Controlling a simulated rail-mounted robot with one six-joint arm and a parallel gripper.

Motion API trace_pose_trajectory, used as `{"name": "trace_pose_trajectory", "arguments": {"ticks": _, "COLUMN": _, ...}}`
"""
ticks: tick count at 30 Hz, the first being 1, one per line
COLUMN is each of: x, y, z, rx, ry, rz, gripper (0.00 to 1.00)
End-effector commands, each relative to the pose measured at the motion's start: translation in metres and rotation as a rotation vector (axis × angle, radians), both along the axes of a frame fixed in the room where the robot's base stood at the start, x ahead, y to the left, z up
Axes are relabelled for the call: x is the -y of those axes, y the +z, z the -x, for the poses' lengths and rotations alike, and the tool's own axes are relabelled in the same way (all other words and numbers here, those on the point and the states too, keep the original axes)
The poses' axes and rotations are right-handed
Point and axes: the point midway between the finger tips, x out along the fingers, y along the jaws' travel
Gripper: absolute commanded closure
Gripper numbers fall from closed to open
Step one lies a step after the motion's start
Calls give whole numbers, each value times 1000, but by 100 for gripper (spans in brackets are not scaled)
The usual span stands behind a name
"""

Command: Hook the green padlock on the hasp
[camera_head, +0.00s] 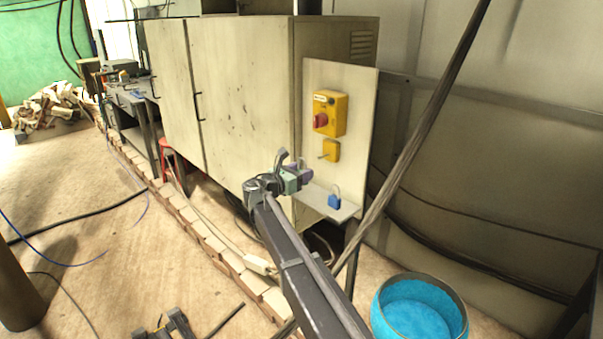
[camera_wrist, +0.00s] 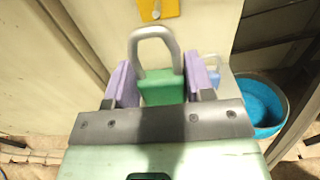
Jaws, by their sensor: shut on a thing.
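The green padlock (camera_wrist: 160,86) is upright between the purple finger pads of my gripper (camera_wrist: 161,79) in the wrist view, its grey shackle pointing up. My gripper is shut on the padlock's body. In the head view my gripper (camera_head: 301,172) is in front of the pale panel, lower and left of the hasp, and I cannot clearly make out the padlock there. The hasp is a yellow plate (camera_head: 331,151) with a short peg sticking out. In the wrist view the hasp (camera_wrist: 172,8) is at the top edge, above the shackle and apart from it.
A blue padlock (camera_head: 335,201) stands on the small shelf (camera_head: 318,198) below the panel. A yellow switch box (camera_head: 331,112) with a red knob is above the hasp. A blue-lined bucket (camera_head: 420,309) stands at lower right. A dark slanted pole (camera_head: 420,135) passes right of the panel.

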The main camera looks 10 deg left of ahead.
Motion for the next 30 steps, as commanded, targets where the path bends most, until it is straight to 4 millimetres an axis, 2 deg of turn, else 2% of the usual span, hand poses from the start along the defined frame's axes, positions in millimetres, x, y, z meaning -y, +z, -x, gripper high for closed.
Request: {"name": "trace_pose_trajectory", "arguments": {"ticks": 30, "x": 48, "y": -4, "z": -62, "rx": 0, "ry": -1, "rz": 0, "gripper": 78}}
